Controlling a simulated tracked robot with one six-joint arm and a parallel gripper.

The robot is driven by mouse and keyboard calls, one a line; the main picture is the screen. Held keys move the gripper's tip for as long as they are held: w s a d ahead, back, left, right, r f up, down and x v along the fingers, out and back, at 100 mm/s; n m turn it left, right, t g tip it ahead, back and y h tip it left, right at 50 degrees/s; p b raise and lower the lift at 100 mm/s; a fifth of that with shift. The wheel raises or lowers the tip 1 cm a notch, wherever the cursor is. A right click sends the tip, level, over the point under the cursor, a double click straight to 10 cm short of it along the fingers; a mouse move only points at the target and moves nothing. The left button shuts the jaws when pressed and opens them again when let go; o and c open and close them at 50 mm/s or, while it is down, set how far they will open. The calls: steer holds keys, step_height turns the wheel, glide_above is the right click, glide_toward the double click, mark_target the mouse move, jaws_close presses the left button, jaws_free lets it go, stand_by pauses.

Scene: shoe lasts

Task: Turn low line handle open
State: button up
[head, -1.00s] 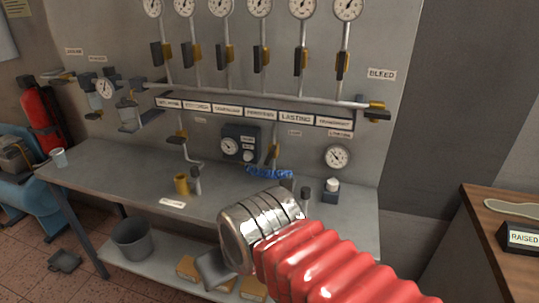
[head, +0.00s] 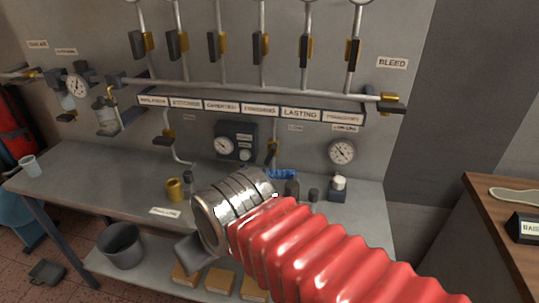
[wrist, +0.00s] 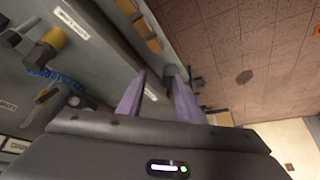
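Two small valves with yellow and dark parts hang below the label rail in the head view: a left valve (head: 168,134) and a middle valve (head: 272,150). The small labels near them are too blurred to read, so I cannot tell which is the low line handle. A round gauge (head: 341,152) hangs to their right under another small label. My gripper (wrist: 159,74) shows in the wrist view with two purple fingers apart and nothing between them. In the head view my arm's metal cuff and red sleeve cover part of the bench, and the fingertips are hidden.
Several upper valves (head: 217,46) stand in a row above a pipe, with a bleed valve (head: 390,103) at its right end. A wooden counter (head: 480,230) stands at right.

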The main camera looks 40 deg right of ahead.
steer(key=w+d+r+m, duration=0.3)
steer(key=w+d, duration=0.2)
steer(key=w, duration=0.2)
steer(key=m+h, duration=0.1)
steer(key=m, duration=0.7)
glide_toward(270, 156)
steer(key=v, duration=0.3)
steer(key=shift+d+f, duration=0.1)
steer(key=shift+d, duration=0.15)
steer(key=x, duration=1.3)
steer(key=shift+w+d+f, duration=0.15)
steer(key=shift+w+f, duration=0.1)
steer(key=shift+w, duration=0.15)
